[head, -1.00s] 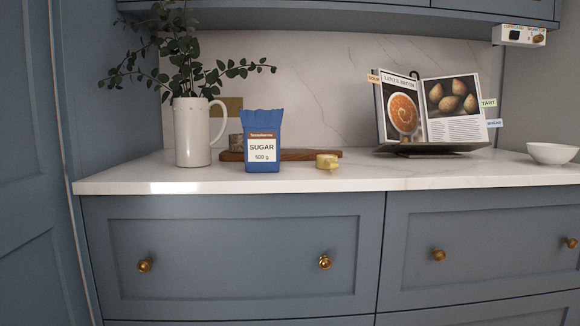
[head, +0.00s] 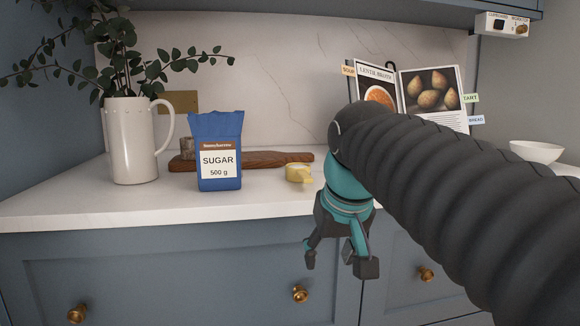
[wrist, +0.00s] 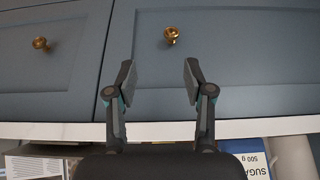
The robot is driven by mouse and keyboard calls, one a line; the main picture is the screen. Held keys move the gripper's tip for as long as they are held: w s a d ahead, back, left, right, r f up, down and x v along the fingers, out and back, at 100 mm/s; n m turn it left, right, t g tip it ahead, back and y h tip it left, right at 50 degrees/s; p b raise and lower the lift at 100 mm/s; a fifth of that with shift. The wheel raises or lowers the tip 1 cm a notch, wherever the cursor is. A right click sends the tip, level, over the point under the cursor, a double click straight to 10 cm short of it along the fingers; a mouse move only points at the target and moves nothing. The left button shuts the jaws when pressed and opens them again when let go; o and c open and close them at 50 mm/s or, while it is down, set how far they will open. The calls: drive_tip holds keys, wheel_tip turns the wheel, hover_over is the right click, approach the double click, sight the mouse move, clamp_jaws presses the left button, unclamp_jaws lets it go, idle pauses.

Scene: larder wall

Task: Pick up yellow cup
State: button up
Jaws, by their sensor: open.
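The small yellow cup (head: 299,173) stands on the white counter, right of the blue sugar bag (head: 219,150) and in front of a wooden board. Its handle side faces right toward the front. My gripper (head: 340,264) is open and empty, pointing down in front of the counter's front edge, lower than the counter top and to the right of the cup. In the wrist view my gripper (wrist: 158,80) shows two spread fingers with only drawer fronts between them. The cup cannot be made out in the wrist view.
A white jug (head: 130,140) with leafy stems stands left. The wooden board (head: 262,160) lies behind the bag and cup. An open cookbook (head: 430,90) stands behind my arm, and a white bowl (head: 536,151) is far right. Drawer knobs (head: 300,293) stick out below the counter.

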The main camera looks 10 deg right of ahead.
drive_tip(key=p, duration=0.5)
approach(303, 173)
drive_tip(key=w+f, duration=0.2)
drive_tip(key=f, duration=0.1)
drive_tip(key=shift+g, duration=0.4)
drive_tip(key=shift+x, duration=2.7)
drive_tip(key=shift+f, duration=0.25)
clamp_jaws()
